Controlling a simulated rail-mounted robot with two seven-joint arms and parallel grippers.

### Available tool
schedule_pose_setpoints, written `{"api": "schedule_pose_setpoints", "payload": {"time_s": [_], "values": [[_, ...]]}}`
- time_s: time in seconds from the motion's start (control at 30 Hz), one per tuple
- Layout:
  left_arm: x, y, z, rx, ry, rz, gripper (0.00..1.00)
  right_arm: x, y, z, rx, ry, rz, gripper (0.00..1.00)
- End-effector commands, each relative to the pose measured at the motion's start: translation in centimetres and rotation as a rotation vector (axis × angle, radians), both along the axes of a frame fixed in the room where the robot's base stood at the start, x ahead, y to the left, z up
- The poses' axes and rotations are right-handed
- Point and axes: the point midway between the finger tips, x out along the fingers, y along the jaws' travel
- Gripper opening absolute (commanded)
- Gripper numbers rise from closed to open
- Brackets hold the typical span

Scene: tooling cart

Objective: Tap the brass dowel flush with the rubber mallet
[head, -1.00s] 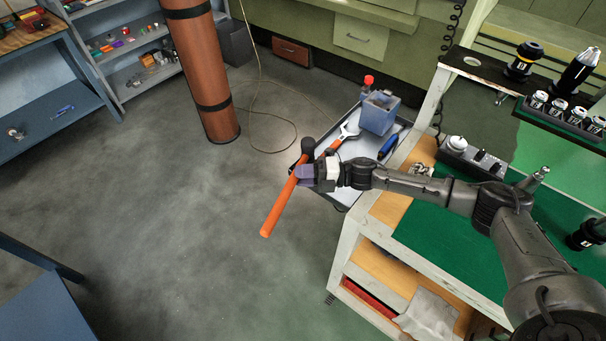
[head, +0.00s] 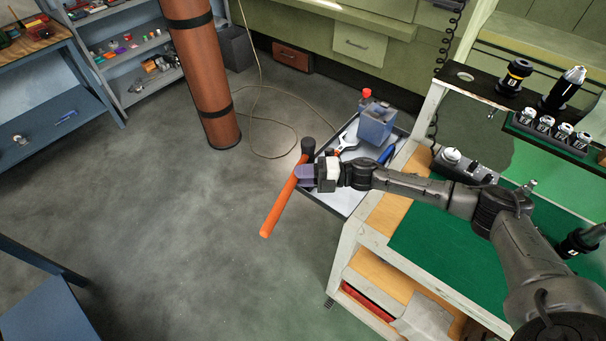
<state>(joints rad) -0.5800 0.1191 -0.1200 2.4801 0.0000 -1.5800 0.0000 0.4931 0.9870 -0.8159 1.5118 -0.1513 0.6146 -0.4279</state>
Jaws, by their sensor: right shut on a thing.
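The rubber mallet has a black head (head: 308,146) and a long orange handle (head: 279,209). My right gripper (head: 308,174) is shut on the handle, just below the head, and holds the mallet at a slant, with the handle end toward the lower left. The mallet and gripper overlap the left edge of the grey tray in the picture. I cannot make out the brass dowel. My left gripper is not in view.
The cart's green top (head: 440,240) lies to the right, under a rack of tool holders (head: 547,132). A brown column (head: 205,75) stands upper left. The floor left of the mallet is clear.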

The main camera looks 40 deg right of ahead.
Motion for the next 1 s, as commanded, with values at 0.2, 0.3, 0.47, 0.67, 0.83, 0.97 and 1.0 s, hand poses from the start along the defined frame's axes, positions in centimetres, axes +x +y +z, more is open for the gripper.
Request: {"api": "schedule_pose_setpoints", "payload": {"time_s": [0.2,0.3,0.47,0.67,0.83,0.97,1.0], "values": [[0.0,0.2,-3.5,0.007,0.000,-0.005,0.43,0.0,0.0,-4.4,0.002,-0.003,0.000,0.00],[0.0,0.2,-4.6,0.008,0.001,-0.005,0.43,0.1,0.0,-5.9,0.003,-0.003,0.001,0.00],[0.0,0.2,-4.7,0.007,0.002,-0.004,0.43,0.0,0.0,-6.2,0.001,-0.003,0.001,0.00],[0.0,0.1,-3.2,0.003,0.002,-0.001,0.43,0.0,0.0,-4.5,0.001,-0.004,0.001,0.00],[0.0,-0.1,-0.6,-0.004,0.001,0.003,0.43,0.1,0.0,-1.6,0.002,-0.004,0.000,0.00],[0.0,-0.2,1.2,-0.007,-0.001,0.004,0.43,0.1,0.0,0.6,0.000,-0.005,0.001,0.00],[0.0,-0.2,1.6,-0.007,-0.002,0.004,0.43,0.0,0.0,1.0,0.000,-0.005,0.001,0.00]]}}
